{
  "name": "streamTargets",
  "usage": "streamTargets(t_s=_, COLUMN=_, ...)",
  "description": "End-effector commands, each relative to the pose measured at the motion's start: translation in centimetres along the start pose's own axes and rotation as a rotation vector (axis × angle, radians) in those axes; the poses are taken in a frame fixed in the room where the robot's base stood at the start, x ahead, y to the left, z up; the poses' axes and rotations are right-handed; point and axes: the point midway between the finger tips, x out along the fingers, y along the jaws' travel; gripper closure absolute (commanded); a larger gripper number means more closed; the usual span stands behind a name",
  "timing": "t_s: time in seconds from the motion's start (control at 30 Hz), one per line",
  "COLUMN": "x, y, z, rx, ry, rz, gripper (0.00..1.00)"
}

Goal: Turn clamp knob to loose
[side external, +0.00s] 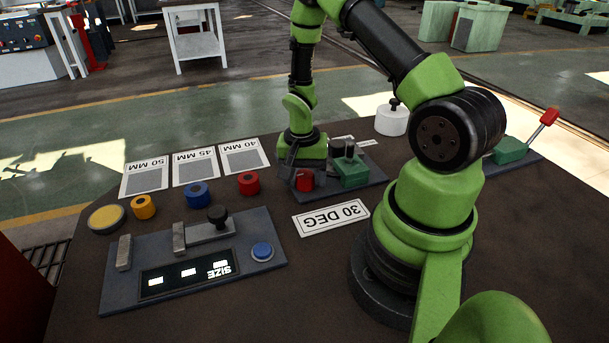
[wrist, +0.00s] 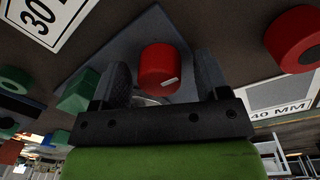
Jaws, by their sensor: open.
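The clamp knob is a red cylinder (side external: 305,182) on a dark grey plate (side external: 335,187), beside a green block (side external: 350,170). In the wrist view the red knob (wrist: 158,62) stands between my two fingers, with a small white mark on its side near my palm. My gripper (side external: 302,174) points down over the knob. In the wrist view my gripper (wrist: 162,76) is open, with one finger on each side of the knob and a gap showing beside it. Whether either finger touches it cannot be told.
A 30 DEG card (side external: 331,217) lies in front of the plate. A red ring (side external: 249,184), blue ring (side external: 197,195) and yellow ring (side external: 143,207) stand to the left. A size gauge panel (side external: 193,262) lies front left. A red-tipped lever (side external: 543,124) rises at right.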

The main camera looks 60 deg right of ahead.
Motion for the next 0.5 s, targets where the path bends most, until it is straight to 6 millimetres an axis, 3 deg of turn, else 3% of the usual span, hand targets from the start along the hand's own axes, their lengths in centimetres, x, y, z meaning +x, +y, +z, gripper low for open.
streamTargets(t_s=0.27, x=0.09, y=-0.01, z=-0.02, rx=0.0, ry=0.001, rz=-0.001, gripper=0.34)
streamTargets(t_s=0.47, x=0.07, y=-0.01, z=-0.01, rx=-0.001, ry=0.0, rz=0.0, gripper=0.8)
streamTargets(t_s=0.5, x=0.07, y=-0.01, z=-0.01, rx=-0.001, ry=0.0, rz=0.0, gripper=0.81)
